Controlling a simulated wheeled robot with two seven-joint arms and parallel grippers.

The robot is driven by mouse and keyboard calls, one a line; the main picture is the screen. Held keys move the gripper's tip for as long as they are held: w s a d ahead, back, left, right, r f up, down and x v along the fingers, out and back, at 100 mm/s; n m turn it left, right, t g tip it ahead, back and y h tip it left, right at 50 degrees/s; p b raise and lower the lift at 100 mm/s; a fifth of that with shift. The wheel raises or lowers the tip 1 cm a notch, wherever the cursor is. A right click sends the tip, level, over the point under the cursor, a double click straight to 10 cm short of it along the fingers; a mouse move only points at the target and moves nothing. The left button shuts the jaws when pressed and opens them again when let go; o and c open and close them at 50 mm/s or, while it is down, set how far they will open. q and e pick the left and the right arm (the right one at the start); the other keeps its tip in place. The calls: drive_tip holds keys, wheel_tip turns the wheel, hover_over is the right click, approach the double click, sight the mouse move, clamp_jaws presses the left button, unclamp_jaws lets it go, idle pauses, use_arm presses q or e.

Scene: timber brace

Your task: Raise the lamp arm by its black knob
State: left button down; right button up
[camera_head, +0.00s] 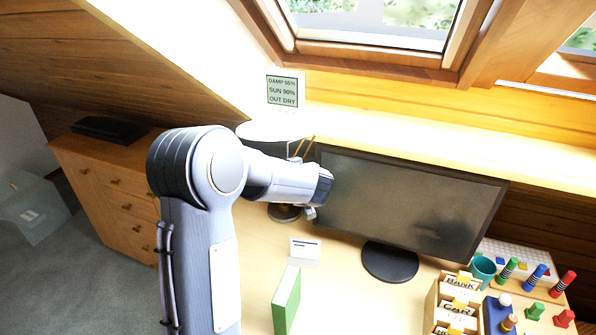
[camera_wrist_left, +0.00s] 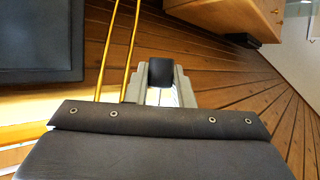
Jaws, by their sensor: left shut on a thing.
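The desk lamp stands left of the monitor, with a white shade (camera_head: 268,131), thin brass arm rods (camera_head: 303,146) and a dark round base (camera_head: 284,213). My left arm covers much of the lamp in the head view. My left gripper (camera_head: 311,212) is small and partly hidden beyond the wrist there. In the left wrist view the black knob (camera_wrist_left: 160,72) sits between the two grey fingers of my left gripper (camera_wrist_left: 160,88), which is shut on it. Two brass rods (camera_wrist_left: 117,55) run up just left of the knob. My right gripper is not in view.
The monitor (camera_head: 410,205) stands close to the right of my left gripper. A green book (camera_head: 287,300) and a small white card (camera_head: 305,250) are on the desk in front. Labelled boxes (camera_head: 455,300) and coloured pegs (camera_head: 537,275) fill the right side. A dresser (camera_head: 105,190) is left.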

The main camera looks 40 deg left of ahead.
use_arm(q)
drive_tip(key=shift+w+a+r, duration=0.2)
drive_tip(key=shift+a+r, duration=0.3)
drive_tip(key=shift+a, duration=0.05)
drive_tip(key=shift+r, duration=0.1)
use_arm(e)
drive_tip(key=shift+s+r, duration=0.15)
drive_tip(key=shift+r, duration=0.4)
use_arm(q)
drive_tip(key=c, duration=1.6)
unclamp_jaws()
drive_tip(key=shift+w, duration=0.1)
drive_tip(key=o, duration=0.3)
drive_tip(key=shift+w+a+h, duration=0.1)
drive_tip(key=shift+h, duration=0.2)
drive_tip(key=shift+o, duration=0.2)
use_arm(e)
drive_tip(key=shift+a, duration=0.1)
use_arm(q)
drive_tip(key=shift+d, duration=0.2)
drive_tip(key=v, duration=0.7)
drive_tip(key=shift+s+d, duration=0.2)
drive_tip(key=shift+s, duration=0.05)
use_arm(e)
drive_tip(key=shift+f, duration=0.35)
use_arm(q)
drive_tip(key=shift+r, duration=0.1)
